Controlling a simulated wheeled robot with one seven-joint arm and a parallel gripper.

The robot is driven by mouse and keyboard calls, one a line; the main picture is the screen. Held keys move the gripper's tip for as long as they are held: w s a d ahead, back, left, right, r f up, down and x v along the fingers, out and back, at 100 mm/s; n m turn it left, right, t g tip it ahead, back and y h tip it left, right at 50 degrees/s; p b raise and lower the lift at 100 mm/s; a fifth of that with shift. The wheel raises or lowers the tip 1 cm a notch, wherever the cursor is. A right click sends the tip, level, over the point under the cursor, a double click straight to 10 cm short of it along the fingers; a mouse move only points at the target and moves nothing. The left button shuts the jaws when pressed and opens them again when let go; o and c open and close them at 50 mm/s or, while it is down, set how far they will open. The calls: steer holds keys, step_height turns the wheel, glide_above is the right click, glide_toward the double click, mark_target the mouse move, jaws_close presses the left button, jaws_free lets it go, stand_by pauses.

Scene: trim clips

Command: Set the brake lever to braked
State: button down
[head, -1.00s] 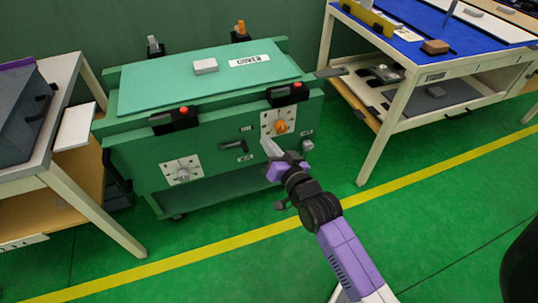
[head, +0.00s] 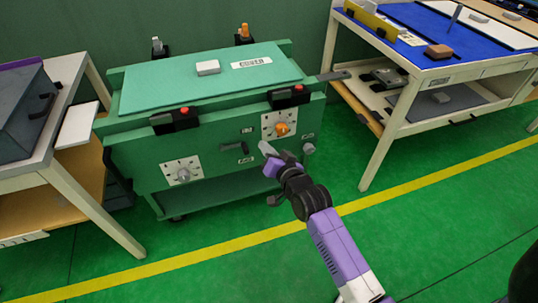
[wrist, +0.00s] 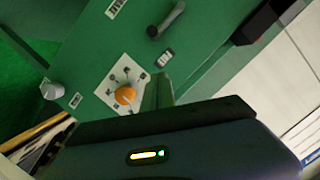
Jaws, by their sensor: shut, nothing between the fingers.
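The brake lever looks to be the dark handle (head: 235,147) in the middle of the green cart's front panel, lying nearly level between two small labels. It also shows at the top of the wrist view (wrist: 172,20), with a label on either side; the label text is too small to read. My gripper (head: 265,149) is shut and empty, in front of the panel. In the head view it appears just right of the lever and below the orange dial. In the wrist view the closed fingers (wrist: 158,91) appear beside the dial, apart from the lever.
The green cart (head: 150,130) carries an orange dial (head: 282,129), a grey dial (head: 183,174), a grey knob (head: 308,148) and two black latches with red buttons (head: 184,112). The floor in front is clear.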

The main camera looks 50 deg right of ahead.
steer(key=w+f+b, duration=0.2)
steer(key=w+f, duration=0.2)
steer(key=w, duration=0.2)
steer(key=shift+d+f, duration=0.15)
steer(key=shift+f, duration=0.05)
steer(key=shift+f, duration=0.1)
